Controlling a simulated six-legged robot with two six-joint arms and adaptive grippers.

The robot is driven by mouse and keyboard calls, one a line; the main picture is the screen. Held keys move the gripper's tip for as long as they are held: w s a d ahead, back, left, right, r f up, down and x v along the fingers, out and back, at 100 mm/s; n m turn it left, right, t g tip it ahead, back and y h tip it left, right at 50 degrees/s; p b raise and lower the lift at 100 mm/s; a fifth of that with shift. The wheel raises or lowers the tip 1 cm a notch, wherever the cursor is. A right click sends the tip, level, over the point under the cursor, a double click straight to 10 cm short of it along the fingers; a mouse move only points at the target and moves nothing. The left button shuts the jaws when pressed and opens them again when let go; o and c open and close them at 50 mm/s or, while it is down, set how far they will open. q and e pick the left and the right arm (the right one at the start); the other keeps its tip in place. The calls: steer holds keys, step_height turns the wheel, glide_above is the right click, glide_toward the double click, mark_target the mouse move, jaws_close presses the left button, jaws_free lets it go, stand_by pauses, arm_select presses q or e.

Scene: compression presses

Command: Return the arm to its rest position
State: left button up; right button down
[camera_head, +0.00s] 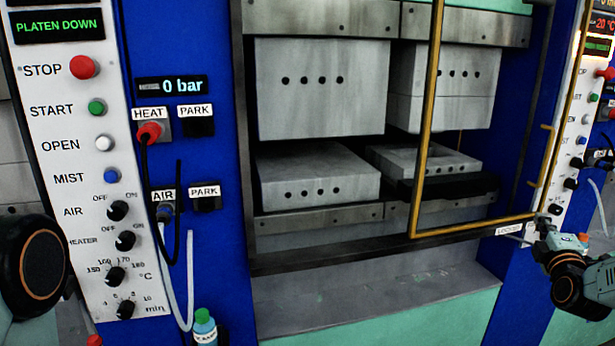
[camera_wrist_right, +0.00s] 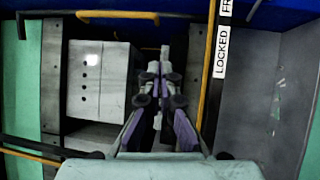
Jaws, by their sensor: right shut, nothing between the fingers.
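My right arm (camera_head: 572,275) comes in from the right edge in the head view. Its gripper (camera_wrist_right: 158,75) points away from the camera in the right wrist view, with its fingers together and nothing between them. It is in front of the press opening, near the yellow guard frame (camera_head: 427,110) and a label reading LOCKED (camera_wrist_right: 221,52). In the head view the fingers are small and hard to make out beside the guard's lower right corner. A dark round link of my left arm (camera_head: 38,265) shows at the left edge; the left gripper is out of sight.
The press has upper blocks (camera_head: 320,105) above lower blocks (camera_head: 320,185), with a gap between. A control panel (camera_head: 75,140) stands at left, reading PLATEN DOWN; the gauge (camera_head: 172,87) reads 0 bar. The front ledge (camera_head: 370,290) is clear.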

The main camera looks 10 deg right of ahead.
steer(key=s+a+f+m+g+y+b, duration=0.35)
steer(key=a+f+m, duration=0.35)
steer(key=a+f, duration=0.6)
steer(key=s+a+f+m+g+y+b, duration=0.2)
steer(key=s+a+f+m+g+y, duration=0.4)
steer(key=a+f, duration=0.7)
steer(key=s+a+f+g+b, duration=0.2)
steer(key=s+a+f, duration=0.3)
steer(key=s, duration=0.5)
steer(key=s+a+f+g+b, duration=0.3)
steer(key=s+a+f+b, duration=0.1)
steer(key=s+f, duration=0.5)
steer(key=s+a+f+g+b, duration=0.2)
steer(key=s+a+f+b, duration=0.2)
steer(key=s, duration=0.8)
step_height(320, 180, down, 3)
steer(key=shift+s+a+r+g, duration=0.1)
steer(key=shift+s+a+g, duration=0.2)
steer(key=shift+a, duration=0.75)
